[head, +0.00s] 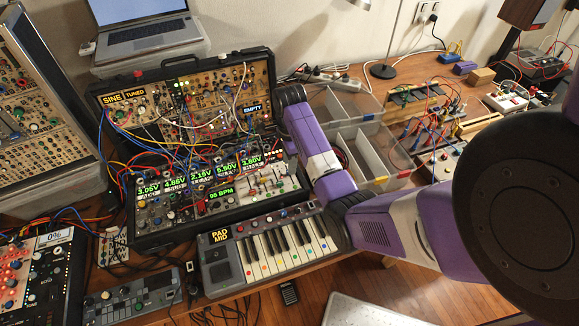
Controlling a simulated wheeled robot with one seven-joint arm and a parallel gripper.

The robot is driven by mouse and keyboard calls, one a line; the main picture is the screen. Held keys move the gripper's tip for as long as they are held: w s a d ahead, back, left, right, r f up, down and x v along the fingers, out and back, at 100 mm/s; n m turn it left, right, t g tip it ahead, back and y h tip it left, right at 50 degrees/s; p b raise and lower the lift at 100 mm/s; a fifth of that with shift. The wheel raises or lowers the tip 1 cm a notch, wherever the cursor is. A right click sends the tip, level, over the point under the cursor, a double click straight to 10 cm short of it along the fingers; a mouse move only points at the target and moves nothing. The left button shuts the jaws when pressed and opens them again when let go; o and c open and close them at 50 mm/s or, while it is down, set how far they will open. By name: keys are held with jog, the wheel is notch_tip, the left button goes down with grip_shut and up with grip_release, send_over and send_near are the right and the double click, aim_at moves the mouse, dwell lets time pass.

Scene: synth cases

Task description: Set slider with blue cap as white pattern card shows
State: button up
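A panel with pale slider-like controls (268,182) sits at the right of the lower row of the open synth case (150,240). The controls are too small for me to tell which one has a blue cap or how it is set. I cannot make out a white pattern card for certain. My purple arm reaches from the right to the right side of the case, and its dark far end stands by the "EMPTY" label (257,107). My gripper does not show; I cannot see its fingers or any contact with a slider.
Patch cables (130,165) hang over the case. A small keyboard (262,250) stands in front of it. A laptop (140,28) is behind. Clear bins (350,105) and cabled modules (420,110) lie to the right. A pale slab (370,312) is at the bottom edge.

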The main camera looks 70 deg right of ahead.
jog(key=shift+f, duration=1.5)
jog(key=shift+c, duration=0.4)
grip_shut()
